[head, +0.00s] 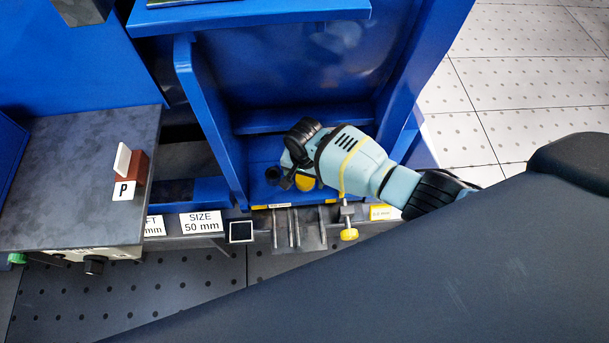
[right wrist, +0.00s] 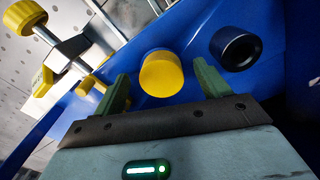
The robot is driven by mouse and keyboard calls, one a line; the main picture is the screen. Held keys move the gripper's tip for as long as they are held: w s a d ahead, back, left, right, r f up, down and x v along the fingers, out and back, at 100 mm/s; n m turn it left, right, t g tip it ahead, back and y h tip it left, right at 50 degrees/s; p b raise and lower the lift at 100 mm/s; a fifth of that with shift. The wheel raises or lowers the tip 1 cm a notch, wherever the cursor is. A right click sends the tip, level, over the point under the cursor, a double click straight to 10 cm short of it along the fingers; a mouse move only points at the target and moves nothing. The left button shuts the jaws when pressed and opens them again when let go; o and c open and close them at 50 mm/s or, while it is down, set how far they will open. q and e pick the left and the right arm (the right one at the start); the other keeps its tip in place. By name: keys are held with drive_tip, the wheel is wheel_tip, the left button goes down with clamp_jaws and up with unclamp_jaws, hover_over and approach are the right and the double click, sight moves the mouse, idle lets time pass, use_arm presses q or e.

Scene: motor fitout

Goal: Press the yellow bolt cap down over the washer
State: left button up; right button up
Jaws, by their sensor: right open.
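The yellow bolt cap (right wrist: 161,73) is a round cap at the blue frame, seen nearly end-on in the right wrist view. In the head view the cap (head: 305,183) shows partly beside my right gripper (head: 290,178). The gripper's two green fingers are spread wide, one on each side of the cap, with gaps showing. I cannot tell how far the fingertips are from the blue surface. The washer is not visible; the cap may hide it. My left gripper is not in view.
A black round socket (right wrist: 236,47) sits right of the cap; it also shows in the head view (head: 272,174). A clamp with a yellow knob (head: 349,234) stands close by at the front edge. Blue walls (head: 207,120) enclose the recess. A grey box (head: 70,180) stands left.

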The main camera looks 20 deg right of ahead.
sight(304, 180)
drive_tip(key=shift+r, duration=0.3)
wheel_tip(304, 180, up, 6)
drive_tip(key=p, duration=0.3)
drive_tip(key=shift+f, duration=0.2)
drive_tip(key=shift+r, duration=0.8)
